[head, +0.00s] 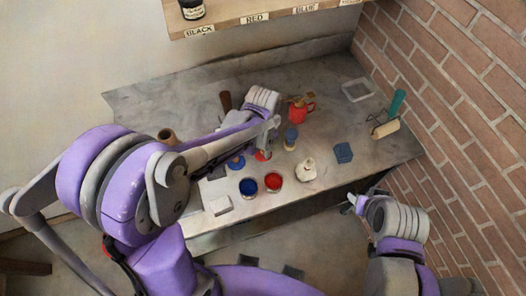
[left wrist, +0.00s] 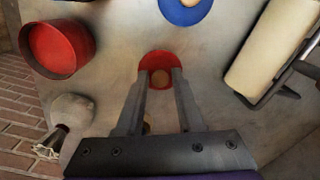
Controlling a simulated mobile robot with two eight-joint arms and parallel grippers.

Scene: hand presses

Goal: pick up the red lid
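The red lid (left wrist: 160,58) lies on the table in the left wrist view, with a round wooden knob (left wrist: 160,77) on top. It also shows, partly covered by my arm, in the head view (head: 261,156). My left gripper (left wrist: 161,75) is open above the lid. Its fingertips stand on either side of the knob, with a narrow gap on each side, and cover part of the lid. The left gripper (head: 269,140) also shows in the head view. My right gripper (head: 351,204) is off the table's front edge at the right, away from the lid; its fingers are too small to judge.
A red tin (head: 274,182) and a blue tin (head: 248,187) stand open near the front edge. A blue lid (head: 236,162) lies left of the red lid. A white object (head: 306,170) and a blue block (head: 343,153) are to the right. A shelf (head: 262,12) hangs behind.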

